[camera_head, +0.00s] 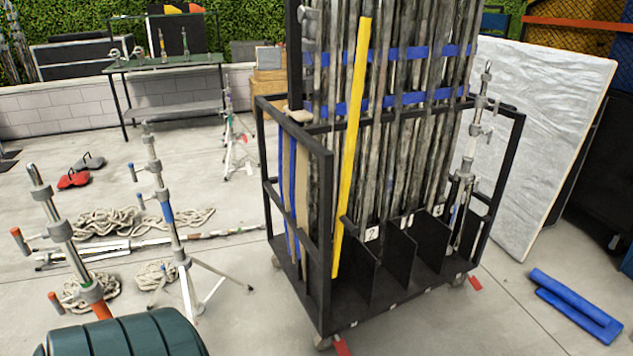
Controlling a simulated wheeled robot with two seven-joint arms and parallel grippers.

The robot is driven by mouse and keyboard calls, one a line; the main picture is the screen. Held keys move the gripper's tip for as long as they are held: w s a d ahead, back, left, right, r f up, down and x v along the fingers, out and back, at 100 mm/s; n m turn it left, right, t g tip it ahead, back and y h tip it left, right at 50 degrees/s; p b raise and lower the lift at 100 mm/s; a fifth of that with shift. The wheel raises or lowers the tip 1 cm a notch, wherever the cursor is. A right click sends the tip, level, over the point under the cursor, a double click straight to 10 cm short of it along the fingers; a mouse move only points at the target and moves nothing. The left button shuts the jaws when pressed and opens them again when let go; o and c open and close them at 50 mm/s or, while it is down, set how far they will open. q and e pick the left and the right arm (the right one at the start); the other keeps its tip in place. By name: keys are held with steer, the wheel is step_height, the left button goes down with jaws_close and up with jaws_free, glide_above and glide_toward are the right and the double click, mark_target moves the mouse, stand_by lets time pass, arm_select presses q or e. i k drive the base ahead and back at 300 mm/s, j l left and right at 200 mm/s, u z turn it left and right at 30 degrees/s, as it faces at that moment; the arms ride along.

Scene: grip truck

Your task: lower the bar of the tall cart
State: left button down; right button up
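The tall cart (326,215) stands in the middle, a black wheeled frame packed with long upright grey poles (400,150). A yellow bar (350,150) stands nearly upright at its front, leaning slightly, its lower end near the left compartment. Two blue straps (410,52) run across the poles. Numbered black dividers (405,255) split the cart's base. Neither of my grippers is in view.
A dark green ribbed object (125,335) fills the bottom left. A white panel (545,120) leans at right. A blue object (575,308) lies on the floor. A green table (165,64) stands behind.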

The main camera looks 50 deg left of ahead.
mark_target(365, 24)
steer(key=u, duration=1.45)
